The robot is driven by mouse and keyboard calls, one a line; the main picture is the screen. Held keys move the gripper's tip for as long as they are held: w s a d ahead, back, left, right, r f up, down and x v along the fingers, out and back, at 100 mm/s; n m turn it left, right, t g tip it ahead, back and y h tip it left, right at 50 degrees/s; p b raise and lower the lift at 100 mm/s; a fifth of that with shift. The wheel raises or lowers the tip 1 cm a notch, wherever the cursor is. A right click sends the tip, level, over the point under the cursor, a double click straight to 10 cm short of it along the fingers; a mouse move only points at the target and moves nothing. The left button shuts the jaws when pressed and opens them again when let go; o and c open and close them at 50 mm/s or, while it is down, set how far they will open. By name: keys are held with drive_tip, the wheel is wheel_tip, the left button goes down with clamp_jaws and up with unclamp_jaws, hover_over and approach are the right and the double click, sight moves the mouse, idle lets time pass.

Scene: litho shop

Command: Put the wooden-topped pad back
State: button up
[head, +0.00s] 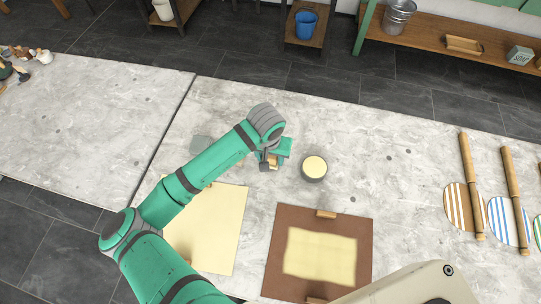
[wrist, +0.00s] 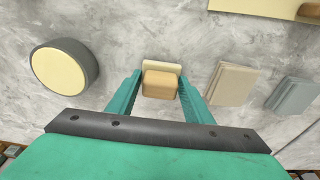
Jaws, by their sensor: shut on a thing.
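The wooden-topped pad (wrist: 160,84) shows in the wrist view as a light wooden block with a pale cream base edge behind it. My gripper (wrist: 159,86) is shut on the wooden block, with one teal finger on each side. In the head view my gripper (head: 272,160) is over the pale stone table, just left of a round grey dish with a cream top (head: 314,167). The arm hides most of the pad there. I cannot tell whether the pad touches the table.
A beige block (wrist: 232,84) and a blue-grey block (wrist: 293,95) lie beside the pad in the wrist view. A cream sheet (head: 222,235) and a brown board (head: 283,227) lie at the front. Striped round paddles (head: 456,207) are at right.

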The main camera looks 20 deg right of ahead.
drive_tip(key=shift+s+f, duration=0.1)
drive_tip(key=shift+f, duration=0.05)
drive_tip(key=o, duration=1)
drive_tip(key=shift+w, duration=0.2)
drive_tip(key=shift+s+a+r, duration=0.1)
drive_tip(key=shift+a+r, duration=0.1)
drive_tip(key=shift+r, duration=0.25)
drive_tip(key=r, duration=0.3)
drive_tip(key=s+r, duration=0.1)
drive_tip(key=r, duration=0.7)
drive_tip(key=shift+s+a+r, duration=0.15)
drive_tip(key=shift+s+a, duration=0.15)
drive_tip(key=shift+a, duration=0.1)
